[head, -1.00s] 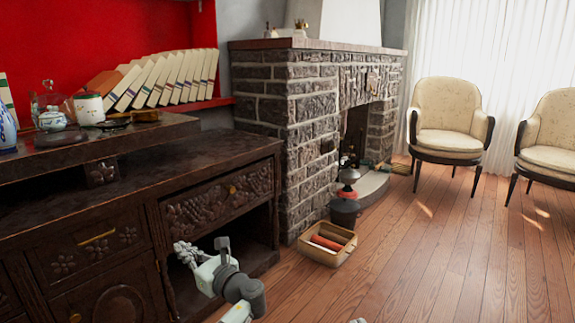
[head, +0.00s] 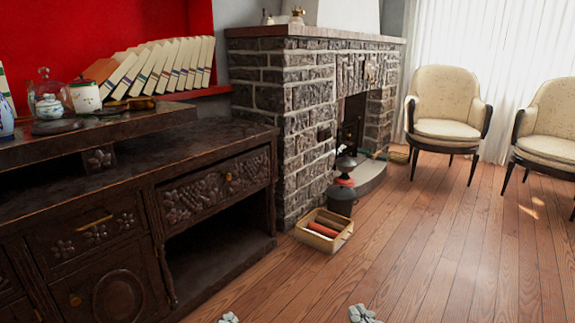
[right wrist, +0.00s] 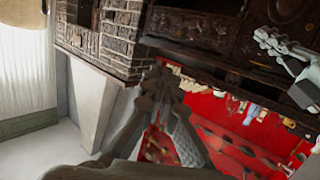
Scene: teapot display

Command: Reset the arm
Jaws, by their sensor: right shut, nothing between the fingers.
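My right gripper (head: 362,314) shows at the bottom edge of the head view, over the wooden floor. In the right wrist view its fingers (right wrist: 165,95) are together with nothing between them. My left gripper (head: 228,318) is only a small grey tip at the bottom edge of the head view, right of the cabinet's front. It also shows at the upper right of the right wrist view (right wrist: 275,45), too small to tell whether it is open. Both grippers are apart from the furniture in the head view.
A dark carved cabinet (head: 200,160) fills the left, with a teapot (head: 49,107), a white jar (head: 85,97) and leaning books (head: 160,65) on or behind it. A wooden box (head: 325,230) sits by the stone fireplace (head: 300,110). Open floor (head: 430,250) lies right, before two armchairs (head: 445,105).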

